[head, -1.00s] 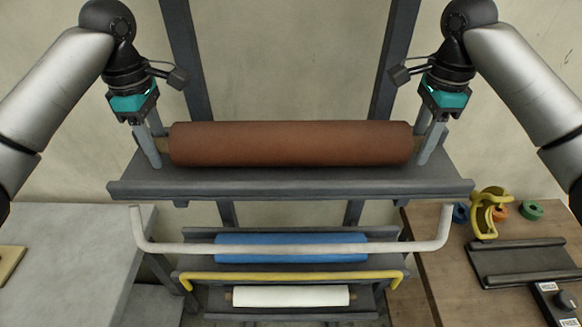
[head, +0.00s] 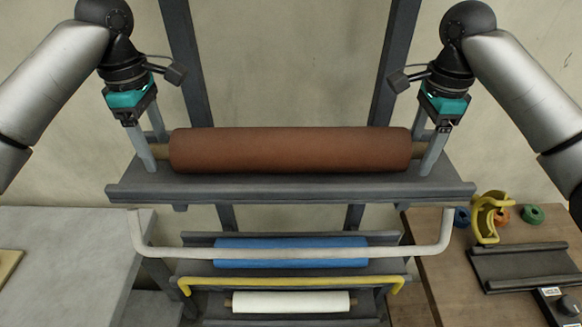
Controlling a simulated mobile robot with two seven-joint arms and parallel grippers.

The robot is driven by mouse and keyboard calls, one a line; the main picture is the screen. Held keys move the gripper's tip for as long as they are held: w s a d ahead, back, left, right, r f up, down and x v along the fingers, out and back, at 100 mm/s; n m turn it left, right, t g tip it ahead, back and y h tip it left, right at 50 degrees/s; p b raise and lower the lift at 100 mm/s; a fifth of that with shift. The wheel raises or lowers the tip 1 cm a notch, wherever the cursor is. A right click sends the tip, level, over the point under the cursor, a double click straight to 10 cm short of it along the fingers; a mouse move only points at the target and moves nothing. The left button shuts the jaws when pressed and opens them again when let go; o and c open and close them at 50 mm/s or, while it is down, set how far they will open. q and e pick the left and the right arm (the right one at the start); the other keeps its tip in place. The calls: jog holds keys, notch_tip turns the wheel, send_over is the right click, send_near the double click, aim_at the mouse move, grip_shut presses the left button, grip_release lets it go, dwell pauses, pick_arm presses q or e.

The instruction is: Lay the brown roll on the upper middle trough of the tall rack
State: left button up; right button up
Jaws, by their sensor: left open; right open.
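The brown roll (head: 290,150) lies level in the top trough (head: 290,188) of the tall rack, with bare core ends sticking out at both sides. My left gripper (head: 151,150) is open, its fingers on either side of the roll's left core end. My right gripper (head: 427,150) is open, its fingers on either side of the right core end. Whether the fingers touch the core cannot be told. The roll appears to rest on the trough.
Lower on the rack lie a blue roll (head: 290,252) and a white roll (head: 290,302). A white bar (head: 290,253) and a yellow bar (head: 290,282) cross in front. A grey table (head: 70,250) stands left. A wooden table (head: 450,280) at right holds a yellow stand (head: 487,219) and a dark tray (head: 530,266).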

pick_arm(q)
notch_tip(320, 180, up, 6)
jog(key=shift+f, duration=0.15)
pick_arm(e)
jog(key=shift+r, duration=3.75)
